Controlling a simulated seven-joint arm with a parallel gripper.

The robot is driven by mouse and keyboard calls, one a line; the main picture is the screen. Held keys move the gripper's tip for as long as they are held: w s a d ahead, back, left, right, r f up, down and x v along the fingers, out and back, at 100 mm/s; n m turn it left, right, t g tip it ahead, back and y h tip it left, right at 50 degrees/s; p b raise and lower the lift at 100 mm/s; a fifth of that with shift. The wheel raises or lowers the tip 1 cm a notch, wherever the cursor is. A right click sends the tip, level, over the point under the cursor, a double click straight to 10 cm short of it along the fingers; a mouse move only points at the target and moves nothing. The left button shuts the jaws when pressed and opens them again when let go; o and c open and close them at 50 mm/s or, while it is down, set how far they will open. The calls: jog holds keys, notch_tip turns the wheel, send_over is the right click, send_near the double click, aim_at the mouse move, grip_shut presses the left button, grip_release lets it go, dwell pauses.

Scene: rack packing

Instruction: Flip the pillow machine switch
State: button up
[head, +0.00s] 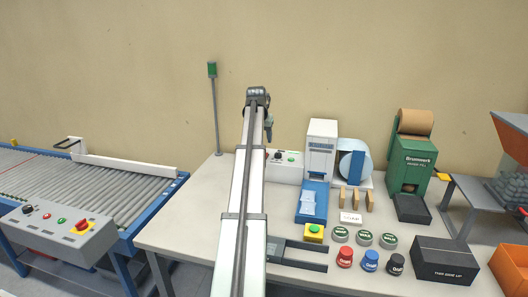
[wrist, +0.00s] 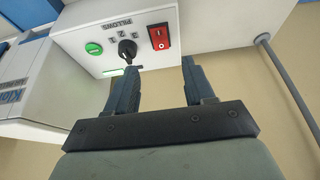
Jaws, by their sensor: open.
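The pillow machine (head: 321,136) is a white and blue unit on the table, right of my arm in the head view. Its white control box (head: 286,170) stands just left of it, partly hidden by my arm. In the wrist view, the box panel (wrist: 75,40) appears upside down, with the label PILLOWS. It carries a red rocker switch (wrist: 160,37), a black rotary knob (wrist: 127,48) and a green button (wrist: 94,48). My gripper (wrist: 159,66) is open and empty, its fingertips close to the panel around the switch's column. I cannot tell whether they touch it.
A blue film roll (head: 354,166) and cardboard pieces (head: 357,198) sit right of the machine. A green paper machine (head: 411,165) stands further right. Stamps, pads and a black box (head: 445,262) fill the front right. A signal pole (head: 215,120) rises at the back left; the table's left part is clear.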

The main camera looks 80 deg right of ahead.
jog(key=x, duration=0.8)
jog(key=shift+d+f, duration=0.15)
jog(key=shift+f, duration=0.25)
grip_shut()
